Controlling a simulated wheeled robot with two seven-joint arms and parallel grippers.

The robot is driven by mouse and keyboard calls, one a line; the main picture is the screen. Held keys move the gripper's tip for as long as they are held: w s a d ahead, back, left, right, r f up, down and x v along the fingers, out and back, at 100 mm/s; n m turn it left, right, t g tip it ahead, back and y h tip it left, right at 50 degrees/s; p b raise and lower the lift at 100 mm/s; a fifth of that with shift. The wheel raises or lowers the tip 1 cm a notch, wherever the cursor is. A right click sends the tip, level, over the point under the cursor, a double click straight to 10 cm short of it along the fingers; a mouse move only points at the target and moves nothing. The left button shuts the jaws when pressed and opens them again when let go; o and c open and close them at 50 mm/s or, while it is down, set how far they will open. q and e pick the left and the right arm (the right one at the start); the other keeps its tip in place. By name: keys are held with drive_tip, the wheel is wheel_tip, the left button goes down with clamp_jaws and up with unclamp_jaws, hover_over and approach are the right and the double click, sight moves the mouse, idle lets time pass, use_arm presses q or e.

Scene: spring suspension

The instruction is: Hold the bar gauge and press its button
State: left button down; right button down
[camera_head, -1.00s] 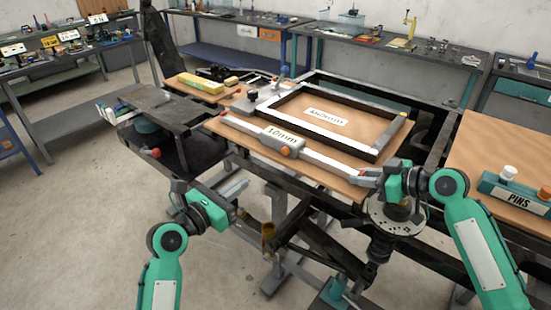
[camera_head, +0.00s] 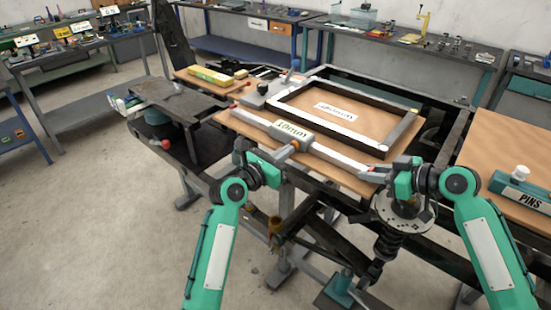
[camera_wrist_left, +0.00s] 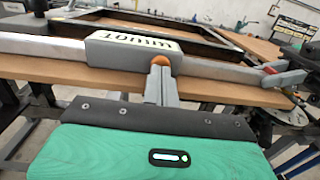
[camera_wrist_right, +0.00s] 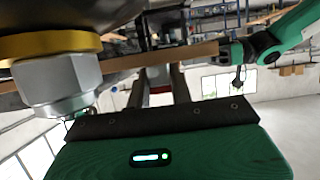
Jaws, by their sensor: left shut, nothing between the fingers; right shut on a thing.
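The bar gauge (camera_head: 335,158) is a long grey bar with a "10mm" label (camera_head: 292,132) and an orange button on its near side. It lies along the near edge of the wooden board (camera_head: 358,186). My right gripper (camera_head: 376,171) is shut on the gauge's right end, by its red tip. My left gripper (camera_head: 287,154) is shut and empty, with its fingertips at the button. In the left wrist view, the orange button (camera_wrist_left: 163,59) shows just above the fingertips (camera_wrist_left: 161,70), which look to touch it. The right wrist view shows the right fingers (camera_wrist_right: 158,78) from behind.
A black and white rectangular frame (camera_head: 308,125) with a label lies on the board behind the gauge. A spring strut (camera_head: 386,240) stands below my right gripper. A teal "PINS" holder (camera_head: 522,190) is on the right board. A yellow block (camera_head: 210,76) lies at the back left.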

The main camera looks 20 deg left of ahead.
use_arm(q)
drive_tip(key=shift+w+d, duration=0.1)
drive_tip(key=shift+w, duration=0.05)
drive_tip(key=shift+x, duration=1)
use_arm(e)
drive_tip(key=shift+s+a, duration=0.1)
use_arm(q)
drive_tip(key=v, duration=1.4)
use_arm(e)
drive_tip(key=c, duration=1.2)
unclamp_jaws()
drive_tip(key=shift+o, duration=0.2)
